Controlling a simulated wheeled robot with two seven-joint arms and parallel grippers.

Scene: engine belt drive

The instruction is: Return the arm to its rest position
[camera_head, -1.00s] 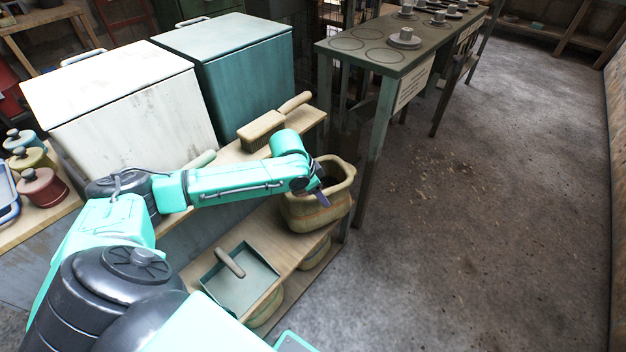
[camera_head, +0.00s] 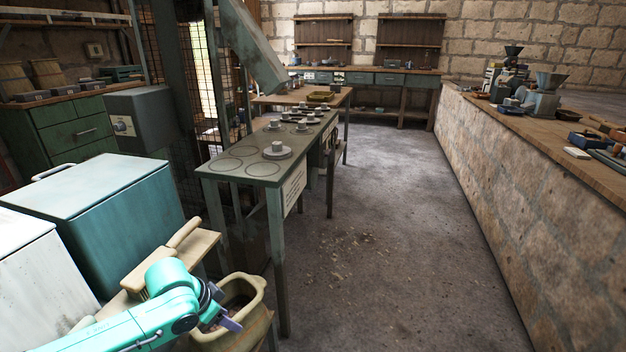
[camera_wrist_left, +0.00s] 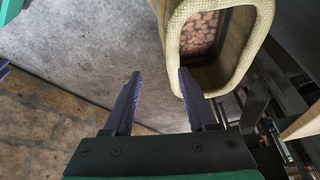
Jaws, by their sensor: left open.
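My left arm (camera_head: 160,315) reaches in from the lower left in the head view. My left gripper (camera_head: 232,325) is at the arm's end, over the near side of a beige pot (camera_head: 258,288). In the left wrist view my left gripper (camera_wrist_left: 160,95) has its two purple fingers apart with nothing between them. The pot's rim (camera_wrist_left: 262,28) shows beyond the right finger, with brown round pieces inside it. I cannot tell whether the gripper touches the pot. My right gripper is not in view.
A brush (camera_head: 150,265) lies on a wooden shelf beside teal (camera_head: 110,215) and white (camera_head: 35,285) boxes. A green table (camera_head: 240,168) with cups on saucers stands beyond the pot.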

